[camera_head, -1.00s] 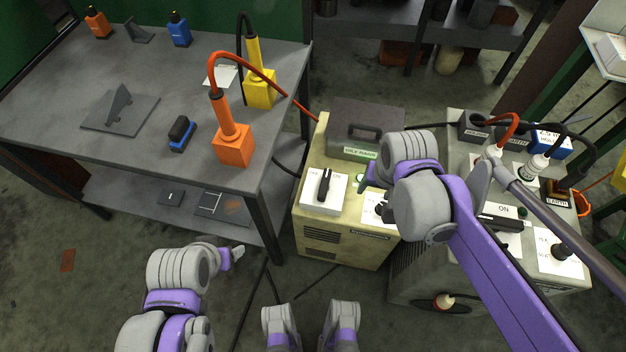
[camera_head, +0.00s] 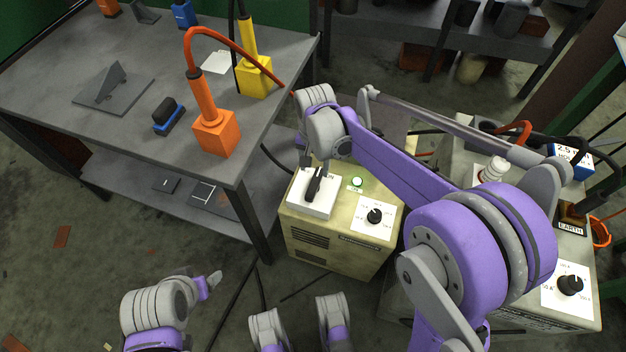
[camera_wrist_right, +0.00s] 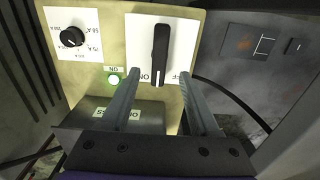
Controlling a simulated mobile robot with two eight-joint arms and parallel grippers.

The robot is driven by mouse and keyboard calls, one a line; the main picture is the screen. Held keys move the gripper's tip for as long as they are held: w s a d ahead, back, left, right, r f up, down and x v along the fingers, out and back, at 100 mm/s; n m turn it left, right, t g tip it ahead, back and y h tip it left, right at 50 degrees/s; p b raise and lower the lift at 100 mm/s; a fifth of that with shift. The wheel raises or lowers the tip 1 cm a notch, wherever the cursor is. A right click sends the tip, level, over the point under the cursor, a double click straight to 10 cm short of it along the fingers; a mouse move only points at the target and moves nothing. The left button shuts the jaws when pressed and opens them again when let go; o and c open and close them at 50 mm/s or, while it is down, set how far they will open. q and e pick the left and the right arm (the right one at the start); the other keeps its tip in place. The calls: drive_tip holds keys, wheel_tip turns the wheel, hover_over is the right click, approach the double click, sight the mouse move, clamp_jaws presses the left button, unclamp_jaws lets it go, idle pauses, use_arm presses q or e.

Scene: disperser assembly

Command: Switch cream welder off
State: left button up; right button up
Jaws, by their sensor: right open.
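The cream welder (camera_head: 325,245) stands beside the table. A white switch plate with a black rotary switch (camera_head: 313,184) is on its top left; the switch also shows in the right wrist view (camera_wrist_right: 160,52). A green lamp (camera_head: 357,182) labelled ON glows; it also shows in the wrist view (camera_wrist_right: 114,80). My right gripper (camera_head: 314,168) is open above the switch. In the wrist view its two fingers (camera_wrist_right: 162,85) lie either side of the black handle, apart from it in the picture. My left gripper (camera_head: 212,284) is low at the left; its jaws are unclear.
A black dial (camera_head: 375,216) sits right of the switch on the welder. The grey table (camera_head: 130,130) at left holds an orange torch (camera_head: 215,132) and a yellow torch (camera_head: 254,76). A second machine (camera_head: 450,150) with cables stands at right, partly behind my right arm.

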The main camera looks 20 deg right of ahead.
sight(315, 182)
wheel_tip(315, 182, down, 7)
drive_tip(key=shift+f+b, duration=0.2)
drive_tip(key=shift+b, duration=0.55)
clamp_jaws()
